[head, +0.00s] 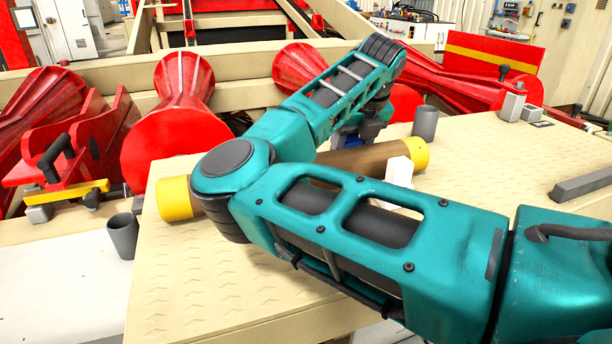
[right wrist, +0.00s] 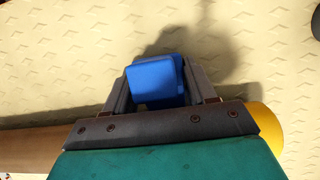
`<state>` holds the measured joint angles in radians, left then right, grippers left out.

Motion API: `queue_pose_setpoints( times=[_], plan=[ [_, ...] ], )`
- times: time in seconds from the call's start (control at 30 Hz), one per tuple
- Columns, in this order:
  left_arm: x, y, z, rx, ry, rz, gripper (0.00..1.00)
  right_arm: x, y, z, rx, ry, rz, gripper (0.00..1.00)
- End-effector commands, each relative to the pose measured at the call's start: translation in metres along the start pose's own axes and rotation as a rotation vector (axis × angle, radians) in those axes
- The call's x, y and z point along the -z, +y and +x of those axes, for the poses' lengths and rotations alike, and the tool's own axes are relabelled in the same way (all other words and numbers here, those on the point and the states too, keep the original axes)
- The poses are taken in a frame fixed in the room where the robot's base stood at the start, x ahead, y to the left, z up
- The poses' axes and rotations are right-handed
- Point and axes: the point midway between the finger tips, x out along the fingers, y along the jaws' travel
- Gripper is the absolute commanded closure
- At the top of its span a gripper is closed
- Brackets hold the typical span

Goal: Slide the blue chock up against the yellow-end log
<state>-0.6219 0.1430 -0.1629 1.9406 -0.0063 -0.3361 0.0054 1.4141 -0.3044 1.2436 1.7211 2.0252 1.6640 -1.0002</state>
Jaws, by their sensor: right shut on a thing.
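The yellow-end log (head: 350,160) lies across the table, brown with yellow ends, partly hidden behind my right arm. In the right wrist view the log (right wrist: 30,150) and its yellow end (right wrist: 268,120) show beside and below my gripper. The blue chock (right wrist: 155,80) is between the fingers of my right gripper (right wrist: 160,88), which is shut on it. In the head view only a bit of blue shows under the right gripper (head: 360,132), on the far side of the log. Whether the chock touches the log is hidden. My left gripper is not in view.
A white block (head: 398,172) stands at the log's near side. Grey cups stand behind the log's right end (head: 425,122) and at the table's left edge (head: 122,236). A grey bar (head: 582,185) lies at right. Red rollers (head: 180,120) stand beyond the table (head: 200,290).

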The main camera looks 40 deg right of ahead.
Motion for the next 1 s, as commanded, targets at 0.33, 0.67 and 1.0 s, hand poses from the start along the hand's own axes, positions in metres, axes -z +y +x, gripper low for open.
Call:
queue_pose_setpoints(
  times=[0.33,0.67,1.0],
  plan=[
    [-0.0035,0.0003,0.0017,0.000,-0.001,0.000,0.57,-0.0001,-0.0002,0.0000,0.001,-0.001,0.000,0.80],
    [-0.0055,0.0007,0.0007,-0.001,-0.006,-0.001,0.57,0.0001,-0.0003,0.0003,0.001,0.000,0.000,0.21],
    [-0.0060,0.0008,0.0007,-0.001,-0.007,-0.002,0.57,0.0006,-0.0002,0.0010,0.000,0.001,0.000,0.15]
  ],
)
